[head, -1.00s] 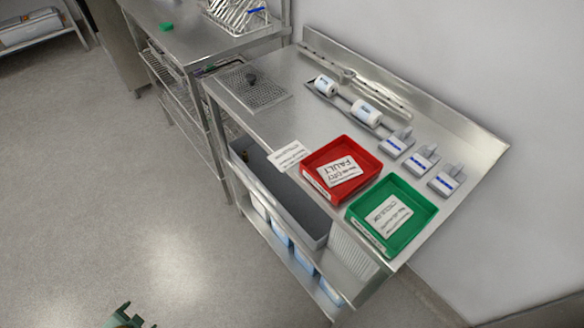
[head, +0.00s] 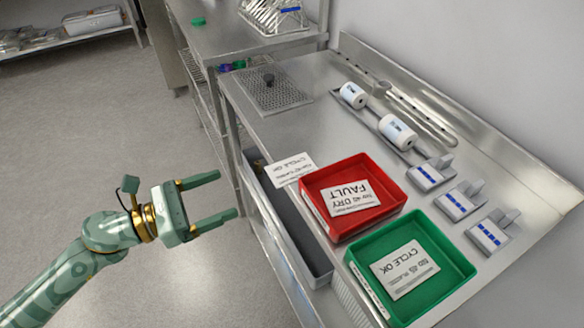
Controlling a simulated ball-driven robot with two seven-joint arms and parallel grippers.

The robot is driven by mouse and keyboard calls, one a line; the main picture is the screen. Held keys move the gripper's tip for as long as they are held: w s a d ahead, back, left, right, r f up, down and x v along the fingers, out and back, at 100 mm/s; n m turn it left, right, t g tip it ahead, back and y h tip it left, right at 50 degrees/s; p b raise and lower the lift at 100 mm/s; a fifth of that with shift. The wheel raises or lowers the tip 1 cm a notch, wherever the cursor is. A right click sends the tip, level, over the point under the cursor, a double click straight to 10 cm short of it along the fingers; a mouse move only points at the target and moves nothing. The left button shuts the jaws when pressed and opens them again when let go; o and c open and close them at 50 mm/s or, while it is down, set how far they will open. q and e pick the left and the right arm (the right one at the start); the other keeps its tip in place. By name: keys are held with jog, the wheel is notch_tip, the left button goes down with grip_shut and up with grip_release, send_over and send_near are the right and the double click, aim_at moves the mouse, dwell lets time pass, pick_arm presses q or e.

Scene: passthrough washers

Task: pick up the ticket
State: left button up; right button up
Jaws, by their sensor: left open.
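A white ticket reading CYCLE OK (head: 291,168) lies at the front edge of the steel table, left of the red tray, and seems to stick out past the edge. Another ticket, reading FAULT (head: 350,197), lies in the red tray (head: 392,173). A third ticket, reading CYCLE OK (head: 404,269), lies in the green tray (head: 462,263). My left gripper (head: 228,195) is open and empty. It is in front of the table, left of the edge ticket and apart from it, with its fingers pointing right. My right gripper is not in view.
The steel table (head: 319,124) has a drain grid (head: 270,91) with a dark knob, two white rolls (head: 397,132) and several grey blocks with blue marks (head: 460,202). A grey bin (head: 316,258) is under the front edge. The floor at left is clear.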

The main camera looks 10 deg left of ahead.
pick_arm(q)
send_near(292, 170)
jog(key=x, duration=0.3)
jog(key=shift+w+d+p, duration=0.2)
jog(key=shift+w+p, duration=0.05)
jog(key=shift+p, duration=0.05)
jog(key=c, duration=1.1)
